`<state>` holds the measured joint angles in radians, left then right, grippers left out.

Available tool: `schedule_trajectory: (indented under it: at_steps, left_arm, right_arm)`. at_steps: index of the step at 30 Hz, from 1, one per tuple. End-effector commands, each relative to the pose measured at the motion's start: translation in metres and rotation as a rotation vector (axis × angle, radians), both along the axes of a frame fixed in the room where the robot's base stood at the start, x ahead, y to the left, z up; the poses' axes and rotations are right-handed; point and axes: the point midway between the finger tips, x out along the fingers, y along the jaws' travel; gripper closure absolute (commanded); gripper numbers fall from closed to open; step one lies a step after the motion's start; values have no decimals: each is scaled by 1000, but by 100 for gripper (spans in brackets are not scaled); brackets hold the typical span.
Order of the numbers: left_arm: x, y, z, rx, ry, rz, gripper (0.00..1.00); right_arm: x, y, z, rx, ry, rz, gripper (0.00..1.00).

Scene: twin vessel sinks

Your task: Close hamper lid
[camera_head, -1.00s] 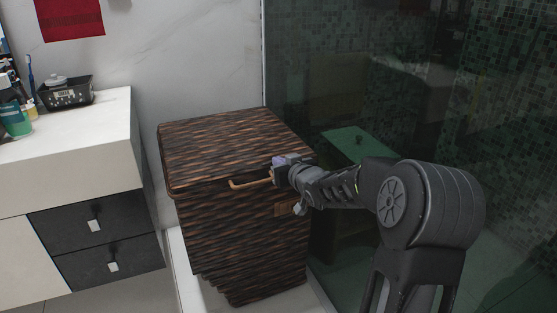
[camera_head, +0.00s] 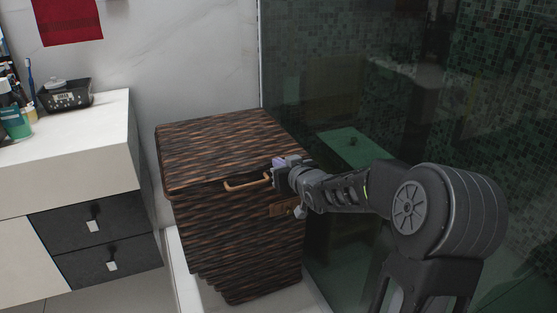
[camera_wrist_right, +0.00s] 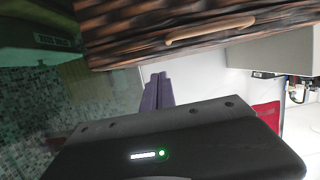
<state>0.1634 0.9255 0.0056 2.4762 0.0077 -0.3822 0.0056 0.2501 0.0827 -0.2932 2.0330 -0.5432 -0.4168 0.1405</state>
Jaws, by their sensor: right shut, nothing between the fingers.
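The brown woven hamper (camera_head: 240,240) stands on the floor in the middle of the head view. Its lid (camera_head: 225,145) lies down over the top, with a tan handle (camera_head: 247,183) on its front side; I cannot tell whether a thin gap is left under it. My right gripper (camera_head: 279,168) is shut and empty at the lid's front right corner, just right of the handle. It partly hides that corner. In the right wrist view the shut fingers (camera_wrist_right: 157,92) show below the lid's edge and handle (camera_wrist_right: 210,30). My left gripper is out of view.
A white counter with dark drawers (camera_head: 92,225) stands left of the hamper. A glass shower wall (camera_head: 420,90) with green mosaic tiles behind it is close on the right. A black basket (camera_head: 66,97) sits on the counter.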

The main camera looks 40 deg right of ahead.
Motion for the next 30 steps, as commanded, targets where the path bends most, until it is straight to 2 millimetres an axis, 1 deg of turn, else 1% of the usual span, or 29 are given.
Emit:
schedule_trajectory:
  at_steps: [1,3,6,10,14,30]
  left_arm:
    - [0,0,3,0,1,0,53]
    - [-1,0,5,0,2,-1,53]
    - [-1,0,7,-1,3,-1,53]
    - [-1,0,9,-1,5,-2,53]
    - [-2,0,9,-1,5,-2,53]
    - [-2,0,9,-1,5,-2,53]
  right_arm:
    - [-12,3,-2,3,-1,-1,100]
    - [-26,7,-6,0,-2,0,100]
    - [-41,12,-11,0,-5,2,100]
    - [-53,15,-15,-1,-8,2,100]
    - [-57,16,-17,-1,-8,2,100]
    - [-57,16,-17,-4,-6,4,100]
